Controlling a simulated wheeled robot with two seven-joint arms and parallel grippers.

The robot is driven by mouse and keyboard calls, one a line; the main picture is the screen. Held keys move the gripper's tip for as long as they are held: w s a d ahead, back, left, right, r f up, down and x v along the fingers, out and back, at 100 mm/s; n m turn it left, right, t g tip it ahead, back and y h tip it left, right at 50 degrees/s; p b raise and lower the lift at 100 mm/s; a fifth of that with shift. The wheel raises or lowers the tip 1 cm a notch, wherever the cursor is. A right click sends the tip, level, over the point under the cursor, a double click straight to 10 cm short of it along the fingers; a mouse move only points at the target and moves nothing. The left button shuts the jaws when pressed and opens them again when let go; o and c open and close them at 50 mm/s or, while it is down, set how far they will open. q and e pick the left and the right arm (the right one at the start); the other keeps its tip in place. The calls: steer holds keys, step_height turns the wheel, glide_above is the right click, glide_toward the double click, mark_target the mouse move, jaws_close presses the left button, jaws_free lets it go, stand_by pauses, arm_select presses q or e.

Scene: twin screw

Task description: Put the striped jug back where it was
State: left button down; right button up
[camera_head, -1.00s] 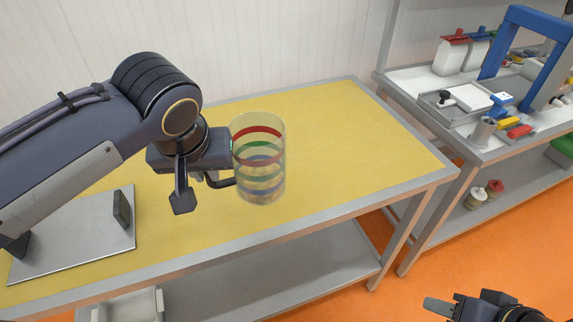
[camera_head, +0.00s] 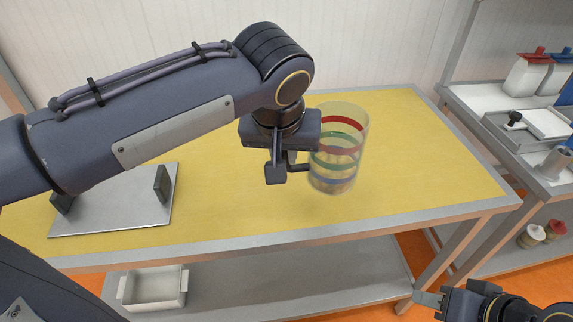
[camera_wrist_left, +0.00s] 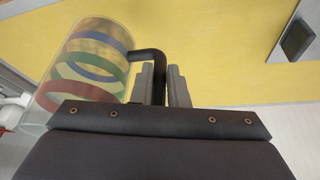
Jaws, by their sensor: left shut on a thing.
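The striped jug (camera_head: 338,150) is a clear cylinder with red, green and blue bands and a dark handle. My left gripper (camera_head: 290,165) is at its left side in the head view, shut on the jug's handle. In the left wrist view the jug (camera_wrist_left: 85,65) is at the upper left, and the left gripper's fingers (camera_wrist_left: 166,85) close on the black handle. The jug looks upright over the yellow tabletop (camera_head: 420,150); whether its base touches the surface I cannot tell. My right gripper (camera_head: 430,300) is at the lower right, empty and away from the table; its jaw opening is unclear.
A grey metal plate with dark upright blocks (camera_head: 120,205) lies on the table's left part. A white bin (camera_head: 153,288) sits on the lower shelf. A side bench (camera_head: 470,98) at the right holds bottles and trays. The tabletop right of the jug is clear.

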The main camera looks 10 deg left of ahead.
arm_select(q)
steer(key=w+a+f, duration=0.1)
steer(key=w+f, duration=0.8)
steer(key=f, duration=0.1)
steer(key=shift+a+f, duration=0.25)
steer(key=shift+f, duration=0.1)
steer(key=shift+f, duration=0.2)
steer(key=c, duration=1.4)
jaws_free()
steer(key=shift+c, duration=0.2)
steer(key=shift+r, duration=0.1)
